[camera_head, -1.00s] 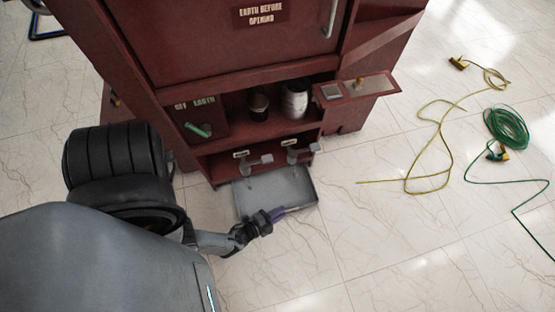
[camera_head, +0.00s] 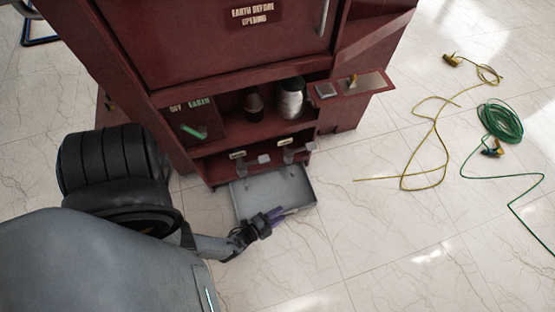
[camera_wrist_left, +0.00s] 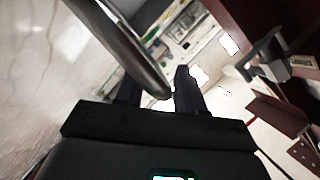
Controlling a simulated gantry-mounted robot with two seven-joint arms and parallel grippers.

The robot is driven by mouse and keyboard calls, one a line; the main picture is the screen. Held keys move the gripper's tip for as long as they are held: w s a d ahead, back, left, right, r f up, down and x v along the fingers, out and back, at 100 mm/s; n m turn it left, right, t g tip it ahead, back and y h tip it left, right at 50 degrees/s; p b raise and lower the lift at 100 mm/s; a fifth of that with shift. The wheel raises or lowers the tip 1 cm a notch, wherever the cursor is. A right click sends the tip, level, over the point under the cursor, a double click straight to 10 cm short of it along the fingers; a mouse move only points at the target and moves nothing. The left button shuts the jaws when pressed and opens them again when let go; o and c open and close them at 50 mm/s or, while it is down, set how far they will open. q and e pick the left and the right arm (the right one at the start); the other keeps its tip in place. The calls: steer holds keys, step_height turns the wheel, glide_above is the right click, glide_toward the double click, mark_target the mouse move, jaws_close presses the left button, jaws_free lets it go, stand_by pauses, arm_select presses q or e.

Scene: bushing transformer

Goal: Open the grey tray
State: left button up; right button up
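The grey tray (camera_head: 272,190) sticks out from the bottom of the dark red cabinet (camera_head: 225,70), low over the floor. Its flat inside shows, and its rim is raised. My left gripper (camera_head: 280,213) is at the tray's front edge, reaching in from the left. In the left wrist view, the fingers (camera_wrist_left: 160,92) stand apart, with a grey curved rim (camera_wrist_left: 135,50) running down between them. A gap shows between the rim and the right finger. My right gripper is in neither view.
Above the tray, small levers (camera_head: 290,153) jut from the lower shelf, close over the tray's back. A side shelf (camera_head: 350,88) sticks out at the right. A yellow cable (camera_head: 437,125) and a green coil (camera_head: 499,123) lie on the floor. The floor before the tray is clear.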

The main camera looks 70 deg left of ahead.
arm_select(q)
steer(key=p+v, duration=0.2)
steer(key=v, duration=0.9)
steer(key=shift+p, duration=0.35)
steer(key=shift+w+r, duration=0.1)
steer(key=shift+r, duration=0.05)
